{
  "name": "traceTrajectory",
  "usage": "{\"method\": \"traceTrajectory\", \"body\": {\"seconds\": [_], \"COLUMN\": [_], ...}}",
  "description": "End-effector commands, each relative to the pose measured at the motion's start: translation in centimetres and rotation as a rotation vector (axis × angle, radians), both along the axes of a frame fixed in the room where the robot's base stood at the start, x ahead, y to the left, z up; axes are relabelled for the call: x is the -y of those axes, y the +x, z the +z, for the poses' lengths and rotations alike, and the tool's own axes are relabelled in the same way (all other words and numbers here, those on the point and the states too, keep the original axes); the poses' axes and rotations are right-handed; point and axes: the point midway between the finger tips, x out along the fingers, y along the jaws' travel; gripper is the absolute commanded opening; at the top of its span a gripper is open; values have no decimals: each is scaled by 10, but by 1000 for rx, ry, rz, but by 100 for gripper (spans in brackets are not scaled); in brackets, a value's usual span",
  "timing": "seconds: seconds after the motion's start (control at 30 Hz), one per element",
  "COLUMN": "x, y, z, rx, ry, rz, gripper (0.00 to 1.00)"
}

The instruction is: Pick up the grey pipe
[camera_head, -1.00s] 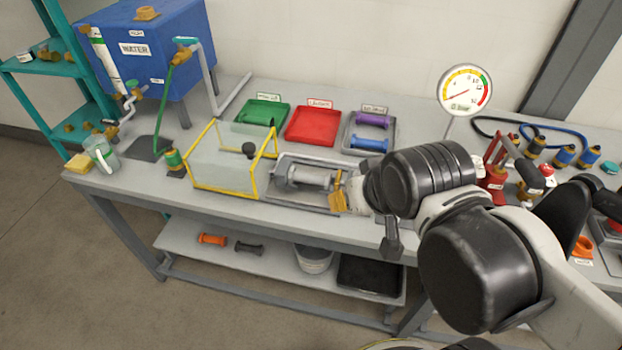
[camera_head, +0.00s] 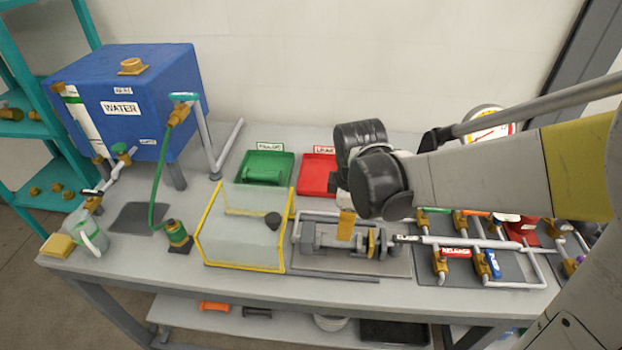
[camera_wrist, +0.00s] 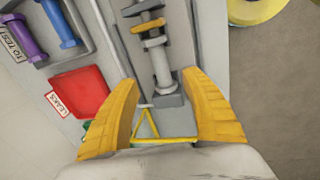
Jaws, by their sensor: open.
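The grey pipe (camera_head: 328,240) lies level in a grey fixture on the bench, in the middle of the head view. In the wrist view the pipe (camera_wrist: 161,66) shows its flanged ends, with a yellow-brown ring (camera_wrist: 148,26) beyond its far end. My gripper (camera_head: 346,224) points down over the fixture, its yellow fingers partly covering the pipe in the head view. In the wrist view my gripper (camera_wrist: 160,80) is open and empty, with the pipe's near end between its fingertips in the picture. The height left between fingers and pipe cannot be told.
A clear box with yellow edges (camera_head: 207,255) stands just left of the fixture. Green (camera_head: 286,176) and red (camera_head: 318,184) trays lie behind. Purple (camera_wrist: 26,38) and blue (camera_wrist: 59,22) pipes lie in another tray. Valve piping (camera_head: 470,243) stands right; the blue water tank (camera_head: 165,100) stands back left.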

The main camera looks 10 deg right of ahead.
Motion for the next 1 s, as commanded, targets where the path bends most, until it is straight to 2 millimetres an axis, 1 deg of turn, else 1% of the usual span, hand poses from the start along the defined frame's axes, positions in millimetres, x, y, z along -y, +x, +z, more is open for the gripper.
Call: {"method": "traceTrajectory", "body": {"seconds": [0.03,0.13,0.4,0.67,0.83,0.9,1.0], "x": [0,0,2,1,-5,-4,-3], "y": [3,6,13,15,18,20,21], "z": [-6,-16,-61,-78,-105,-116,-122], "rx": [-15,-34,-38,-37,-37,-37,-37], "ry": [-8,-18,-19,-19,-19,-19,-19], "rz": [34,79,88,87,87,86,86], "gripper": [55,55,55,55,55,55,55]}}
